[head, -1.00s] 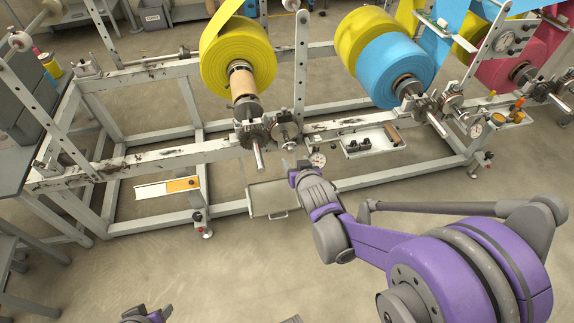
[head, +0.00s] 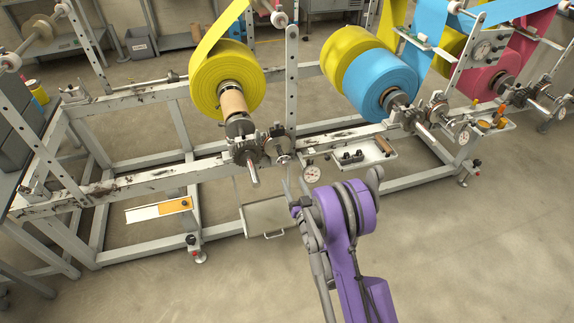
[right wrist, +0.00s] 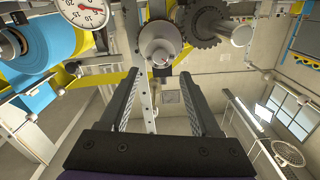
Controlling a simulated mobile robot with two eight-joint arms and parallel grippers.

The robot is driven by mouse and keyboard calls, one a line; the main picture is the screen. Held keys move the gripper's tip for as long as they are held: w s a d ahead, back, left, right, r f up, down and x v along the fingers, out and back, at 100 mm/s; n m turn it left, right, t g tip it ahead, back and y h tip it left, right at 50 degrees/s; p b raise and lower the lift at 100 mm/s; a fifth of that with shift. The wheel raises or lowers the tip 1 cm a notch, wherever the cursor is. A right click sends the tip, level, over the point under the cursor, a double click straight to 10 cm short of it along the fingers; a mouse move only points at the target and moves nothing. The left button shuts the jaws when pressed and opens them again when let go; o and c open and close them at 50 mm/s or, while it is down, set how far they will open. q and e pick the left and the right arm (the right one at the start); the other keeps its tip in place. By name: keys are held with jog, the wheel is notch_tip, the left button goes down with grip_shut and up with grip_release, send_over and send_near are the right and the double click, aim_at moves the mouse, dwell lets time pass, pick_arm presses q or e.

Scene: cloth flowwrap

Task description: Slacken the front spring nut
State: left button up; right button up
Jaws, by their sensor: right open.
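A yellow roll (head: 215,80) sits on a spindle whose shaft end (head: 253,175) points toward me, with a dark toothed wheel (head: 247,150) behind it. Just right of that wheel is a small silver round fitting (head: 282,158), probably the spring nut; its details are too small to tell. In the right wrist view, a silver round end piece (right wrist: 160,42) shows beyond my fingertips, beside the toothed wheel (right wrist: 205,25). My right gripper (head: 295,188) is open and empty, below and in front of the fitting, apart from it; its fingers (right wrist: 158,80) are spread. My left gripper is out of view.
A dial gauge (head: 311,174) hangs just right of the fitting. A small tray (head: 365,160) with parts is fixed to the frame rail (head: 150,182). A grey drawer-like box (head: 268,217) is below. Blue (head: 375,75) and pink rolls stand right. The front floor is clear.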

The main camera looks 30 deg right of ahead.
aim_at(285, 164)
jog(key=x, duration=0.8)
jog(key=shift+w, duration=0.2)
grip_shut()
